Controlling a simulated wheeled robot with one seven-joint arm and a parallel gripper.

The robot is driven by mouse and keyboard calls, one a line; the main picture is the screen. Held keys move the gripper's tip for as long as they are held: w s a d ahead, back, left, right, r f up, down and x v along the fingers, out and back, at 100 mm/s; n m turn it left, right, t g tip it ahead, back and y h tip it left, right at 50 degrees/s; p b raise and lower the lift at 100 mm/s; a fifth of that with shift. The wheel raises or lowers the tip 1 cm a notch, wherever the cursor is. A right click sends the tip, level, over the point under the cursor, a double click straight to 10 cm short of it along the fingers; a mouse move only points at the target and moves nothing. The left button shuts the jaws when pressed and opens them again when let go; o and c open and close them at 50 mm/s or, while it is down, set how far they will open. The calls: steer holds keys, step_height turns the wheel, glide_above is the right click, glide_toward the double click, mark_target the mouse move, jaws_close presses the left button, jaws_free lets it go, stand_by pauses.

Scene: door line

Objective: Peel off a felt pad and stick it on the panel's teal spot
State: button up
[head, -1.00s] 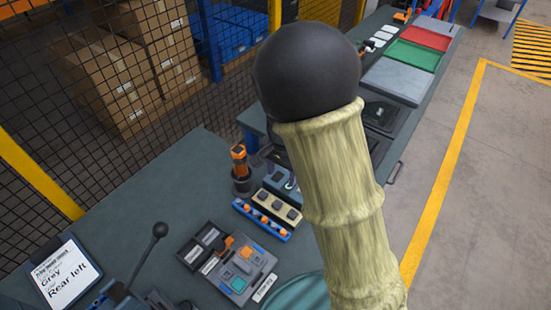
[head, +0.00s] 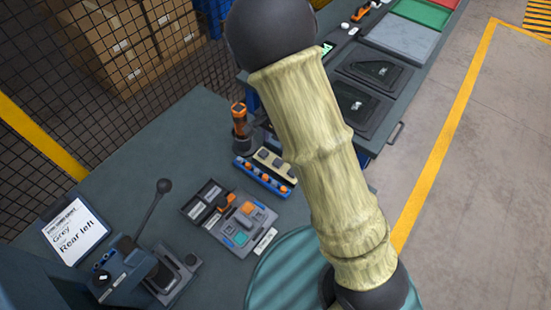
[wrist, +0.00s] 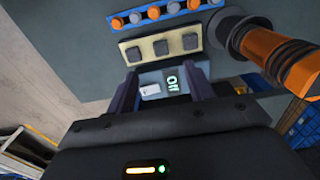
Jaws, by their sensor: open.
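A beige strip (wrist: 161,46) with three dark grey square pads, which look like the felt pads, lies on the bench in the wrist view. It also shows in the head view (head: 275,165), partly covered by my arm. My gripper (wrist: 163,90) is open, its two dark fingers apart with nothing between them touching. The strip lies beyond the fingertips. I cannot tell if this is the panel's teal spot. In the head view my gripper is hidden behind my arm.
A blue rack (head: 262,178) with orange and grey knobs lies beside the strip. An orange-handled tool (head: 238,115) stands upright in a holder. A grey box reading "Off" (wrist: 173,83) shows between the fingers. A black lever (head: 150,215) stands near.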

mark_target(276, 164)
step_height(276, 164, down, 12)
steer(key=shift+r+p, duration=0.2)
steer(key=shift+p, duration=0.15)
jaws_close()
stand_by(0.5)
steer(key=shift+r, duration=0.25)
stand_by(0.3)
steer(key=shift+r+p, duration=2.75)
steer(key=shift+r, duration=0.15)
steer(key=shift+d, duration=0.1)
